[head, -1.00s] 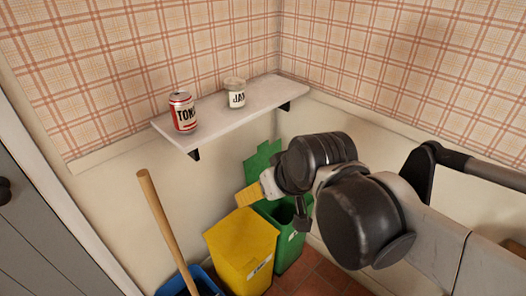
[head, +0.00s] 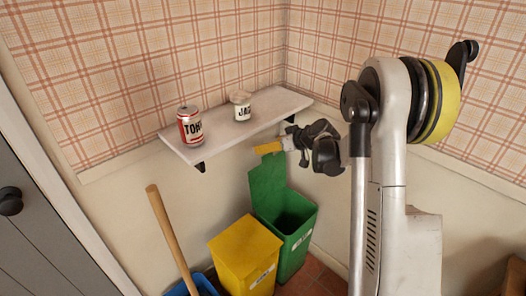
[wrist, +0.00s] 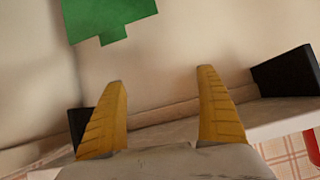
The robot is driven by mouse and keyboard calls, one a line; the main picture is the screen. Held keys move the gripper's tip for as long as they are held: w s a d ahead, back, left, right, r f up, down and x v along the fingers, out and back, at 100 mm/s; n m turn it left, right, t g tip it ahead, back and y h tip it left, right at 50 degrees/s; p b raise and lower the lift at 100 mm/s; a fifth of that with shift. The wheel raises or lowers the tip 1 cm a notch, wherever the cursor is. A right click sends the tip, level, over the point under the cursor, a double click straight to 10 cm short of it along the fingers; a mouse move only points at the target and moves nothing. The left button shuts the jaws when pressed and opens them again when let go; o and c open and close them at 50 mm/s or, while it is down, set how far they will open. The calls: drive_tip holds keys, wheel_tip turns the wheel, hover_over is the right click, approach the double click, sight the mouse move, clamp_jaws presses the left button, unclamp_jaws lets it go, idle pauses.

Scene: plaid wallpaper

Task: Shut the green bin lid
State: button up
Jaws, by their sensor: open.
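The green bin (head: 298,243) stands on the floor in the corner with its dark inside showing. Its green lid (head: 267,185) is open, standing up steeply at the back of the bin. The lid's notched edge (wrist: 110,18) shows at the top left of the wrist view. My gripper (head: 262,149) is just above the lid's top edge, below the shelf. Its yellow fingers (wrist: 163,78) are apart in the wrist view, with nothing between them. I cannot tell whether a finger touches the lid in the head view.
A shelf (head: 222,135) with a red can (head: 189,126) and a jar (head: 242,106) is close to my gripper. A yellow bin (head: 245,250) stands left of the green one. A wooden handle (head: 172,240) rises from a blue bin (head: 201,286).

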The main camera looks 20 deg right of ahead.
drive_tip(key=t, duration=0.2)
approach(268, 154)
drive_tip(key=shift+n, duration=0.4)
drive_tip(key=b+x, duration=0.3)
drive_tip(key=x, duration=0.7)
drive_tip(key=shift+a, duration=0.15)
